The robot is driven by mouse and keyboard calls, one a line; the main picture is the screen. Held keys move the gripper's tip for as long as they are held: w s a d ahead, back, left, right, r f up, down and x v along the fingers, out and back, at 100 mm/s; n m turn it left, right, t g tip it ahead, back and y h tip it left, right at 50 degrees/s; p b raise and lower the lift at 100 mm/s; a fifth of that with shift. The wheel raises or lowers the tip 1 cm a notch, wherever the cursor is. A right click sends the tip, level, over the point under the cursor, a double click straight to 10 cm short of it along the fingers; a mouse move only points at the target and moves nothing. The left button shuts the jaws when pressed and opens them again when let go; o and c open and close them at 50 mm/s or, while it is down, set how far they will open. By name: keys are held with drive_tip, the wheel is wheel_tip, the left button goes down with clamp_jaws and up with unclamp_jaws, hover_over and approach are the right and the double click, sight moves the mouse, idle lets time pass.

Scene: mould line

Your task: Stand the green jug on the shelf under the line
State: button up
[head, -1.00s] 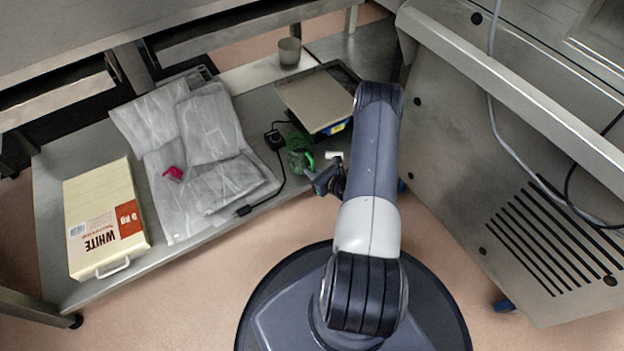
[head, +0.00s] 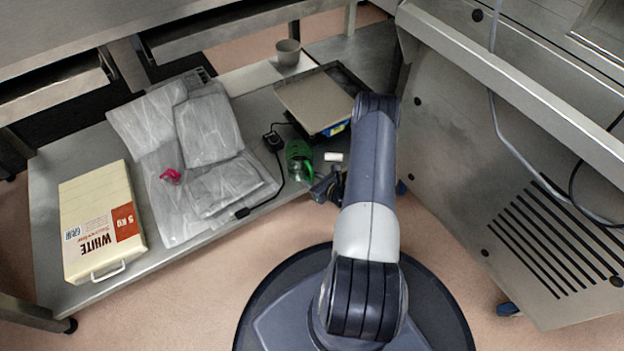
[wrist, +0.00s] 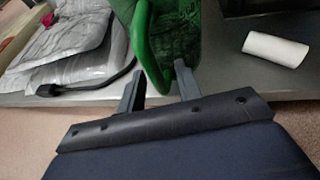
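The green jug (head: 299,162) is on the metal shelf (head: 262,112), near its front edge, and looks upright. In the wrist view the jug (wrist: 180,40) stands just past my fingertips, its lighter green handle on the near left side. Its top is cut off by the frame. In the head view my gripper (head: 325,188) is low and right of the jug, partly hidden by my arm.
A black adapter with cable (head: 273,138) and grey plastic bags (head: 207,128) lie to the left. A cream box (head: 98,215) sits far left.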

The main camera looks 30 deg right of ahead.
drive_tip(key=shift+r, duration=0.1)
drive_tip(key=p+v, duration=0.4)
drive_tip(key=v, duration=0.8)
drive_tip(key=shift+w, duration=0.1)
drive_tip(key=b+x, duration=0.4)
drive_tip(key=x, duration=0.8)
drive_tip(key=shift+r, duration=0.1)
drive_tip(key=shift+r+p, duration=0.7)
drive_tip(key=shift+r, duration=0.35)
drive_tip(key=shift+f, duration=0.15)
